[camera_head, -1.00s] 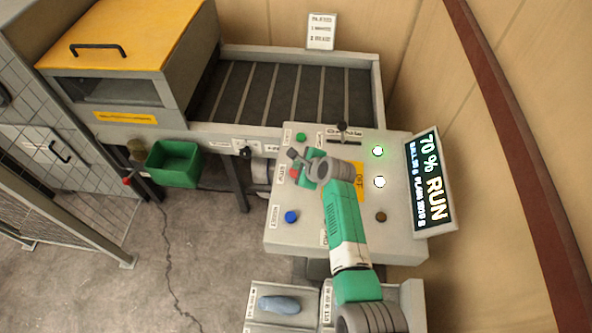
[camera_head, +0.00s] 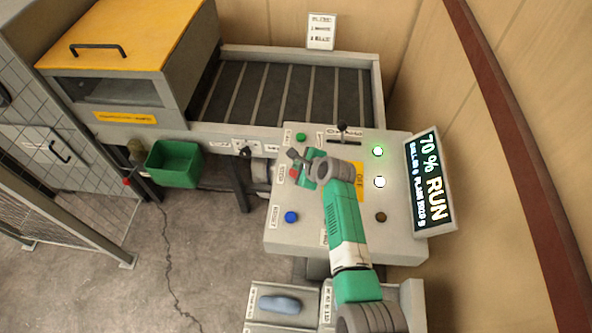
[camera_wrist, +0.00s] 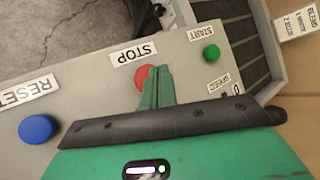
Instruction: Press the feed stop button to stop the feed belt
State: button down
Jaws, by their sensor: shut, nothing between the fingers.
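The red stop button (camera_wrist: 141,76), under the label "STOP" (camera_wrist: 134,53), is partly hidden by my fingers in the wrist view. It also shows beside my gripper in the head view (camera_head: 293,173). My gripper (camera_wrist: 157,84) is shut and empty, with its green fingertips overlapping the button's right side in the wrist view. I cannot tell whether they touch it. The feed belt (camera_head: 285,95) is dark with light slats, behind the console. The display (camera_head: 430,183) reads "70 % RUN".
The console (camera_head: 400,245) also carries a green start button (camera_head: 301,137), a blue reset button (camera_head: 291,217), a lit green lamp (camera_head: 378,151), a lit white lamp (camera_head: 380,182) and a lever (camera_head: 342,128). A green bin (camera_head: 174,164) is at left.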

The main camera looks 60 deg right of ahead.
jog(key=shift+f, duration=0.1)
jog(key=shift+f, duration=0.35)
jog(key=shift+f+b, duration=0.55)
jog(key=shift+b, duration=0.05)
dwell(0.6)
jog(key=shift+r, duration=0.15)
jog(key=shift+r+p, duration=0.8)
jog(key=shift+p, duration=0.15)
jog(key=shift+r, duration=0.1)
notch_tip(320, 180, up, 5)
jog(key=p, duration=0.5)
